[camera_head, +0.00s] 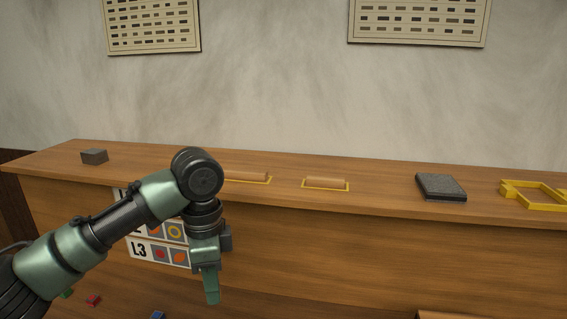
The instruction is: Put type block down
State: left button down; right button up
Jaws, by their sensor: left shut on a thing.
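My left gripper (212,290) points down in front of the wooden counter (400,250), below its top edge. Its fingers are shut, seen nearly edge-on. The type block in its grip is hidden behind the fingers, so its shape and face do not show. A plain grey block (94,156) lies on the counter top at the far left, well apart from the gripper. My right gripper is out of view.
On the counter top are two tan bars in yellow outlines (326,183), a dark grey slab (441,187) and a yellow frame (540,194). A picture card marked L3 (140,250) is behind my arm. Small red (93,300) and blue (158,315) pieces lie low down.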

pick_arm(q)
jog(key=s+a+f+n, duration=0.1)
jog(key=s+f+n, duration=0.2)
jog(key=s+n, duration=0.1)
jog(key=s+a+f+n, duration=0.2)
jog(key=s+f+n, duration=0.1)
jog(key=s+n, duration=0.2)
jog(key=s+a+f+n, duration=0.2)
jog(key=s+f+n, duration=0.1)
jog(key=s+n, duration=0.2)
jog(key=shift+s+f, duration=0.2)
jog(key=shift+f, duration=0.15)
jog(key=shift+s+f+n, duration=0.2)
jog(key=shift+s+n, duration=0.3)
